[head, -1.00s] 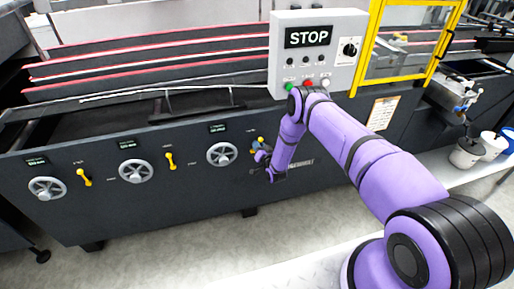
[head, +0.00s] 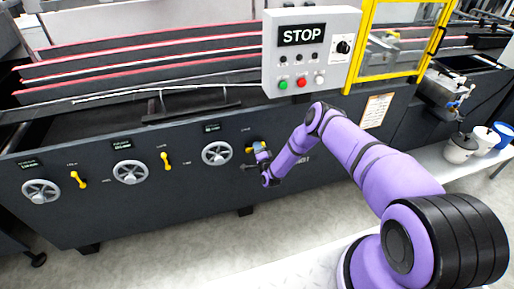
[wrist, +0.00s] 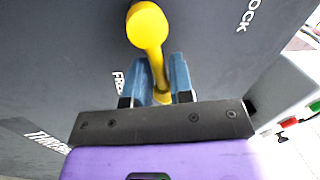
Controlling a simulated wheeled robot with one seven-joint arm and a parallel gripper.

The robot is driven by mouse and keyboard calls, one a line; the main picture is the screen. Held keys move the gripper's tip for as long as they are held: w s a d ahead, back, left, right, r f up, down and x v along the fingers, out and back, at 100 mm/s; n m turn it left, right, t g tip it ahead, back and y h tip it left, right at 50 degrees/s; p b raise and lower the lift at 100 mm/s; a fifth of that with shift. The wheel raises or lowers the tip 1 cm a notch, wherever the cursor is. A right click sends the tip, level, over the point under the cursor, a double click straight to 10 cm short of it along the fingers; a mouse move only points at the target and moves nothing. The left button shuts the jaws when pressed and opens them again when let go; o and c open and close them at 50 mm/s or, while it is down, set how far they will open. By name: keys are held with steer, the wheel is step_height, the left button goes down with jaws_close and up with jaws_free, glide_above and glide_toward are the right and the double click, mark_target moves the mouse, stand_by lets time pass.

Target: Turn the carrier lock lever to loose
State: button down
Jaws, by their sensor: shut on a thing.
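The yellow lever that I hold shows at the right end of the row on the dark machine front, in the head view (head: 250,150). In the wrist view its round yellow end (wrist: 147,25) is at the top and its narrow shaft runs down between my blue fingers. My gripper (wrist: 163,75) is shut on that shaft; it also shows in the head view (head: 262,156), partly covering the lever. In the wrist view "LOCK" is printed at upper right, and a partly covered label starting "FR" is at left beside the fingers.
Two more yellow levers (head: 78,179) (head: 166,162) and several grey handwheels (head: 216,153) line the panel to the left. A grey STOP box (head: 312,52) hangs above my arm. A yellow-framed guard (head: 400,45) stands right of it. Open floor lies in front.

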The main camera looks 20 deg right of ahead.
steer(key=shift+d+f+m, duration=0.15)
steer(key=shift+f+m, duration=0.05)
steer(key=shift+m, duration=0.3)
steer(key=c, duration=1.1)
jaws_free()
steer(key=s, duration=0.3)
steer(key=s+f, duration=0.1)
steer(key=s, duration=0.3)
steer(key=s+f, duration=0.1)
steer(key=s, duration=0.2)
steer(key=shift+s+d, duration=0.15)
steer(key=shift+s, duration=0.15)
